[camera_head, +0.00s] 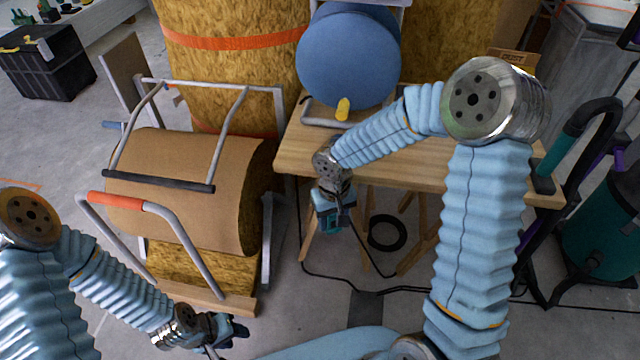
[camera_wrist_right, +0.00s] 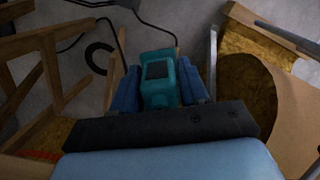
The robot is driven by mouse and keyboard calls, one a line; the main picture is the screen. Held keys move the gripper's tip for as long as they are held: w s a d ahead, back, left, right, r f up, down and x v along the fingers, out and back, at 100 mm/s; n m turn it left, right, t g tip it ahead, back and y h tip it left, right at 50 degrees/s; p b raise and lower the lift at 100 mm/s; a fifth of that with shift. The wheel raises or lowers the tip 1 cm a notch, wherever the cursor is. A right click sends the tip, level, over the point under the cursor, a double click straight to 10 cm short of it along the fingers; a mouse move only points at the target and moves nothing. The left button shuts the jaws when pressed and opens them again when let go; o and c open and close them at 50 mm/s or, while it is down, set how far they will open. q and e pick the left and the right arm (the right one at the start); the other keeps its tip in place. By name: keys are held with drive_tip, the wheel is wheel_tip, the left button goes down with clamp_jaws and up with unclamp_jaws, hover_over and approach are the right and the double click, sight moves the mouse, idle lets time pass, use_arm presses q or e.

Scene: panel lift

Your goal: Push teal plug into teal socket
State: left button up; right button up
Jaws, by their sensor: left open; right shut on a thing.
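My right gripper (camera_head: 331,212) hangs in front of the wooden table's front edge, pointing down. It is shut on the teal plug (camera_head: 328,222). In the right wrist view the teal plug (camera_wrist_right: 157,82) sits between the two blue fingers, with a dark rectangular patch on its face. A dark cable runs near its far end. My left gripper (camera_head: 228,328) is open and empty at the lower left, low in front of the wooden base. I cannot make out a teal socket for certain in either view.
The wooden table (camera_head: 440,165) carries a blue drum (camera_head: 348,58) and a yellow-handled item (camera_head: 343,108). A brown roll (camera_head: 185,185) in a metal frame stands left. A black cable coil (camera_head: 387,232) lies on the floor. A teal vacuum (camera_head: 605,225) stands right.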

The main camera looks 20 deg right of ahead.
drive_tip(key=w+a+r+n, duration=0.4)
drive_tip(key=a+r+n, duration=0.3)
drive_tip(key=a+r, duration=0.3)
drive_tip(key=a, duration=0.4)
drive_tip(key=shift+n, duration=0.3)
drive_tip(key=shift+a+f, duration=0.1)
drive_tip(key=w+a+f+n, duration=0.3)
drive_tip(key=w+f+n, duration=0.1)
drive_tip(key=f, duration=0.1)
drive_tip(key=shift+a+n, duration=0.3)
drive_tip(key=s+d+r+m, duration=0.6)
drive_tip(key=d+r+m, duration=0.1)
drive_tip(key=r, duration=0.3)
drive_tip(key=shift+m, duration=0.5)
drive_tip(key=shift+d+r, duration=0.1)
